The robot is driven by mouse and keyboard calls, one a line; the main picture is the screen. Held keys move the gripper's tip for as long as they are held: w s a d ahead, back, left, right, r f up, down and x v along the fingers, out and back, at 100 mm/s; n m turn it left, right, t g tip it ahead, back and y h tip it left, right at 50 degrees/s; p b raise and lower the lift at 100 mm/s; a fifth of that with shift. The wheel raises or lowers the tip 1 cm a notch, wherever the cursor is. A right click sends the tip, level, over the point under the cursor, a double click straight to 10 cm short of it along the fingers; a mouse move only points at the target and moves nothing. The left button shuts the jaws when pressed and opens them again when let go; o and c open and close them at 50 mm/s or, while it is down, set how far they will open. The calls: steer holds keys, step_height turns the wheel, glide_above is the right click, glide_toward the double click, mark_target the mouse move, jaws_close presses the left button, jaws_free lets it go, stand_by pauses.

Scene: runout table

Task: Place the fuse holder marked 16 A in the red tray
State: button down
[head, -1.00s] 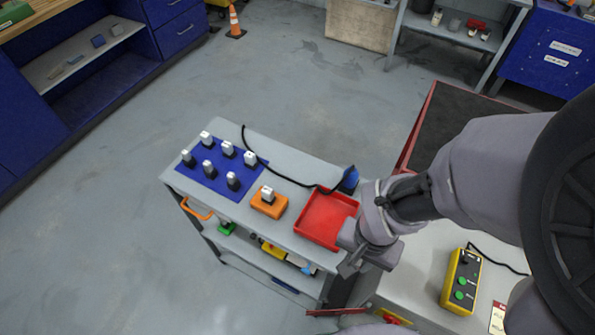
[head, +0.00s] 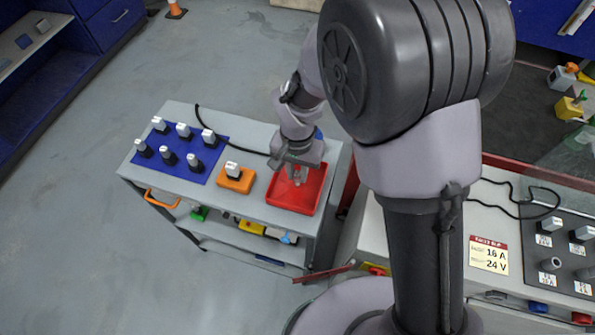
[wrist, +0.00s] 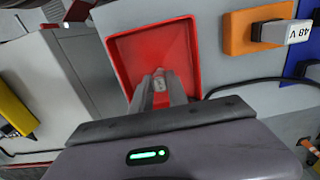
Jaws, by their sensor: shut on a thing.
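The red tray (head: 283,203) lies on the top of a grey cart, and it fills the upper middle of the wrist view (wrist: 124,52). My gripper (head: 296,178) is over the tray, pointing down. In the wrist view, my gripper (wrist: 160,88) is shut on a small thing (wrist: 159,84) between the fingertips. Only a little of it shows, a pale and reddish patch, and I cannot read any marking on it. The fingers hide the rest. I cannot tell whether it touches the tray floor.
An orange block (head: 235,182) beside the tray holds a white-topped piece (wrist: 290,33) marked 48 V. A blue mat (head: 176,171) carries several similar pieces. A card (head: 489,254) reads 16 A, 24 V. A dark panel (head: 566,256) at right holds several labelled pieces. A black cable crosses the cart.

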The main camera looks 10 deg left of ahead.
mark_target(297, 174)
steer(key=shift+s, duration=0.1)
steer(key=c, duration=1.7)
jaws_free()
steer(key=shift+f, duration=0.1)
steer(key=shift+c, duration=0.2)
steer(key=o, duration=0.4)
steer(key=shift+o, duration=0.2)
steer(key=d+r+m+t+y+p, duration=0.1)
steer(key=d+r+p, duration=0.15)
steer(key=r, duration=0.75)
steer(key=d+r+p, duration=0.1)
steer(key=d+r, duration=0.3)
steer(key=r, duration=0.7)
steer(key=s+d+r+m+t, duration=0.1)
steer(key=s+d+r+t, duration=0.1)
steer(key=s+d+r, duration=0.2)
steer(key=s+d+r+m+t+y, duration=0.1)
steer(key=s+d+r, duration=0.3)
steer(key=s+d, duration=0.4)
steer(key=shift+s+d+m+t, duration=0.3)
steer(key=shift+d+t, duration=0.2)
steer(key=shift+t, duration=0.4)
